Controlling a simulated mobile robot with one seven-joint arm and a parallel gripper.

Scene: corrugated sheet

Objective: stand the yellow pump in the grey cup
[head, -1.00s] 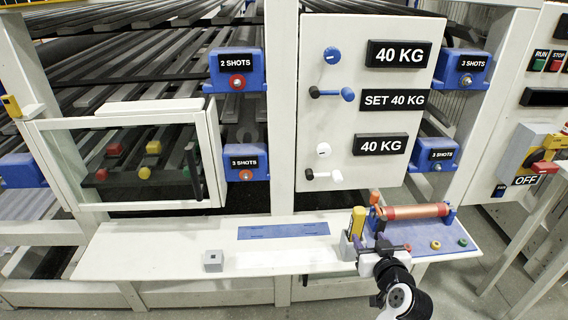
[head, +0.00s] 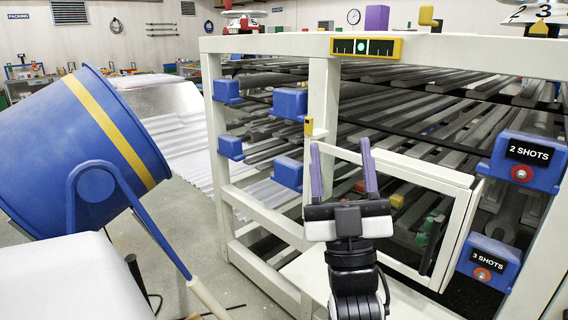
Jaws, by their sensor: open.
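My gripper (head: 341,148) is raised in front of the white rack in the head view. Its two purple fingers point up, spread apart, with nothing between them. The yellow pump and the grey cup are outside the current view. In the older view a yellow upright block stood at a small grey cup near the right end of the white ledge, right by my gripper.
A white-framed window door (head: 447,225) stands just right of and behind my gripper. Blue boxes (head: 289,103) sit on the rack posts. A large blue drum (head: 85,150) with a yellow band fills the left. Open floor (head: 196,235) lies between drum and rack.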

